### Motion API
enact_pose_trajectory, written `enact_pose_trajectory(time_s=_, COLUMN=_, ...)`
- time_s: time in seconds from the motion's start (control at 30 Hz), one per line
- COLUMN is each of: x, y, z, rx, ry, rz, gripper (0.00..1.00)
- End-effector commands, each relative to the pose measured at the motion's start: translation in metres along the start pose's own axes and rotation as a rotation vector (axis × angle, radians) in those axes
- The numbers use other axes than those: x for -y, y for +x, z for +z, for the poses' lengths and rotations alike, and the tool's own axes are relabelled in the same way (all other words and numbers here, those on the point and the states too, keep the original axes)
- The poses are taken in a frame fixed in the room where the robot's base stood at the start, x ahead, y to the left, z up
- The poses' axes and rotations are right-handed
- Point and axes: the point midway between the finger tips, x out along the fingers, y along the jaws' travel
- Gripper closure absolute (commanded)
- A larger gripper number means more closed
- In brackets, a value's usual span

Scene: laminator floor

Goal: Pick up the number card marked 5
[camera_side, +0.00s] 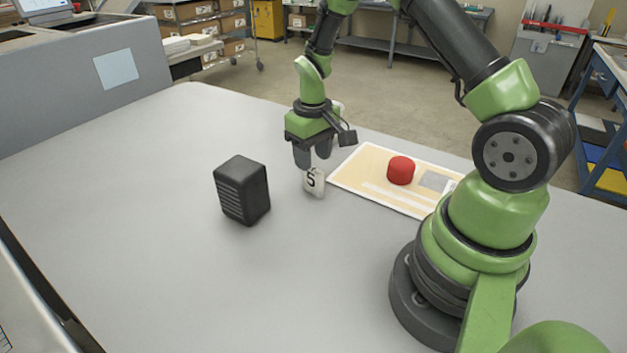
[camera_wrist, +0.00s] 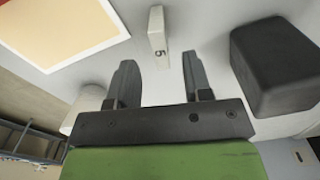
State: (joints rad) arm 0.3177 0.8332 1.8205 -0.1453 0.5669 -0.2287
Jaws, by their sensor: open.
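The number card marked 5 (camera_side: 314,182) is a small pale block standing upright on the grey table in the side view. It also shows in the wrist view (camera_wrist: 157,30), beyond the fingertips and roughly in line with the gap between them. My gripper (camera_side: 313,160) points down, open and empty, just above and behind the card in the side view. In the wrist view the two fingers of my gripper (camera_wrist: 158,72) are spread apart with nothing between them. I cannot tell the exact height of the fingertips over the card.
A black ribbed box (camera_side: 242,190) stands left of the card; it is close on the right in the wrist view (camera_wrist: 275,65). A red cylinder (camera_side: 401,170) sits on a flat cream-and-orange sheet (camera_side: 362,166) to the right. The table's left and front are clear.

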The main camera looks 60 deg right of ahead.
Motion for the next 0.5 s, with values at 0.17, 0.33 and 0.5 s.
enact_pose_trajectory(time_s=0.17, x=0.000, y=0.018, z=0.001, rx=0.001, ry=0.001, rz=0.000, gripper=0.54)
enact_pose_trajectory(time_s=0.33, x=0.001, y=0.039, z=0.003, rx=0.005, ry=0.001, rz=-0.001, gripper=0.54)
enact_pose_trajectory(time_s=0.5, x=0.001, y=0.063, z=0.003, rx=0.001, ry=0.001, rz=-0.001, gripper=0.54)
